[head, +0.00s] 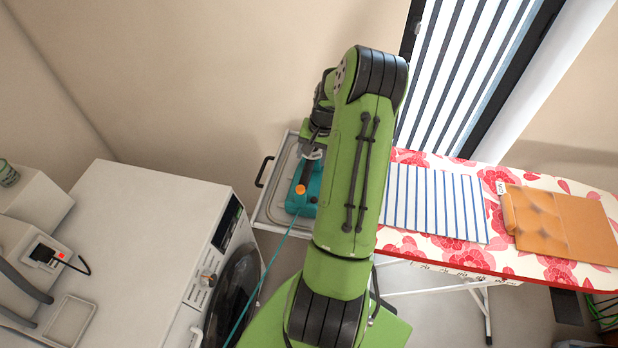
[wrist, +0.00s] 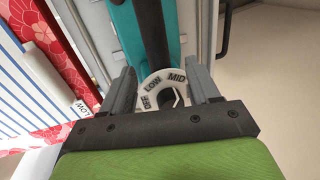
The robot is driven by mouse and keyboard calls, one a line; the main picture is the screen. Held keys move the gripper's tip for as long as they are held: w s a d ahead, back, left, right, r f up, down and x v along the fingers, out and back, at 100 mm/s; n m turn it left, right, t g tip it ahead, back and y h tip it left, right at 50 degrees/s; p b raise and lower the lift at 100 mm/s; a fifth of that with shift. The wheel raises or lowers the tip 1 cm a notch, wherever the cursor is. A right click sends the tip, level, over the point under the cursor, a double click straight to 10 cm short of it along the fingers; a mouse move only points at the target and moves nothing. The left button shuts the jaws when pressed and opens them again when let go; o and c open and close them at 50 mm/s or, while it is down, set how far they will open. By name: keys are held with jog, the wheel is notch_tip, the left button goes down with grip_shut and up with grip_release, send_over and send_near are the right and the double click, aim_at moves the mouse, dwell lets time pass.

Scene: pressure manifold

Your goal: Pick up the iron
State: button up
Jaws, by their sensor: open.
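The iron (head: 301,190) is teal with an orange knob and stands on the metal rest at the left end of the ironing board, partly hidden by my green arm in the head view. In the wrist view the iron (wrist: 124,28) shows its teal body, a dark handle strip and a white dial marked LOW and MID. My gripper (wrist: 164,80) is open, its two grey fingers on either side of the dial and handle end. I cannot tell if the fingers touch it. In the head view the fingertips are mostly hidden behind my arm.
The ironing board (head: 440,255) has a red floral cover, with a striped cloth (head: 433,205) and a tan folded item (head: 562,228) on it. A white washing machine (head: 150,235) stands at the left. A teal cord (head: 262,283) runs down from the iron. A wall is behind.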

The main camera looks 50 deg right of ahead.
aim_at(310, 161)
jog(key=f, duration=0.4)
jog(key=shift+w+a+f, duration=0.25)
jog(key=shift+w+a, duration=0.05)
jog(key=shift+w, duration=0.05)
jog(key=shift+w+f, duration=0.1)
jog(key=shift+f, duration=0.2)
jog(key=c, duration=1.1)
jog(key=shift+d+r, duration=0.1)
jog(key=shift+r, duration=0.05)
grip_shut()
